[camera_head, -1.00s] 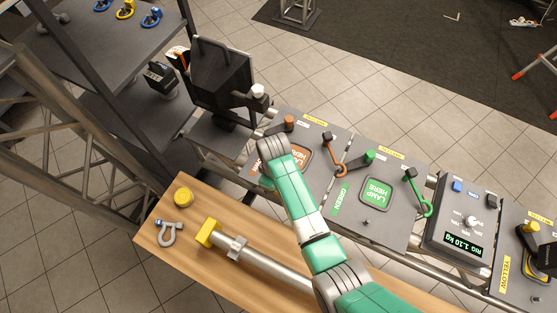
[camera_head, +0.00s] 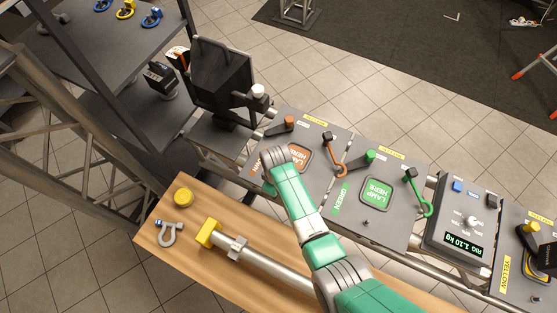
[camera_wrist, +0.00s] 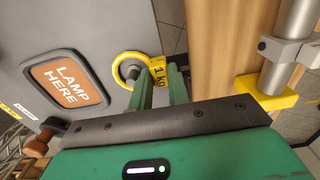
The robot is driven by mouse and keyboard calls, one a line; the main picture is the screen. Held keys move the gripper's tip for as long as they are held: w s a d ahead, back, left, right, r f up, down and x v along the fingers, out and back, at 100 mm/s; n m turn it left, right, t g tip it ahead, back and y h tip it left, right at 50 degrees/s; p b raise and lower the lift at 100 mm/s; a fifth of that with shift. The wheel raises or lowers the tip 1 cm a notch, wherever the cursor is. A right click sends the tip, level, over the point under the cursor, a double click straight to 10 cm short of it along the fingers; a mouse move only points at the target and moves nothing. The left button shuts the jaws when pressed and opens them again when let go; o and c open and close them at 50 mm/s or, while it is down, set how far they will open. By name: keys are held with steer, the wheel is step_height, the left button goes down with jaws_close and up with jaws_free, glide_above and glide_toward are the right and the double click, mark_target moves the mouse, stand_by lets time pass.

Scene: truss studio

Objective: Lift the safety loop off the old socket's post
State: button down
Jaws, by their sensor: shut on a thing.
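In the wrist view, a yellow ring-shaped safety loop (camera_wrist: 117,70) with a "1 kg" tag block lies over the grey panel. A small grey post (camera_wrist: 132,73) shows inside the ring; I cannot tell how high the ring sits on it. My gripper (camera_wrist: 159,88) has its two green fingers shut on the tag side of the loop. The orange "LAMP HERE" socket plate (camera_wrist: 68,80) is to the left of the loop; it also shows in the head view (camera_head: 300,157). In the head view my arm hides the loop and the fingers.
A wooden bench (camera_head: 190,258) runs along the front, bearing a shackle (camera_head: 168,233), a yellow knob (camera_head: 183,197) and a metal tube (camera_head: 265,262). A green socket plate (camera_head: 376,193) and a scale box reading 1.10 kg (camera_head: 464,240) stand to the right.

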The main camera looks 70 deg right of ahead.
steer(key=shift+r, duration=0.1)
steer(key=r, duration=0.3)
steer(key=shift+s+a+r, duration=0.25)
steer(key=shift+s, duration=0.1)
steer(key=s+a+r, duration=0.1)
steer(key=s+a, duration=0.8)
steer(key=s, duration=0.2)
steer(key=shift+s+a+r, duration=0.2)
steer(key=shift+s, duration=0.2)
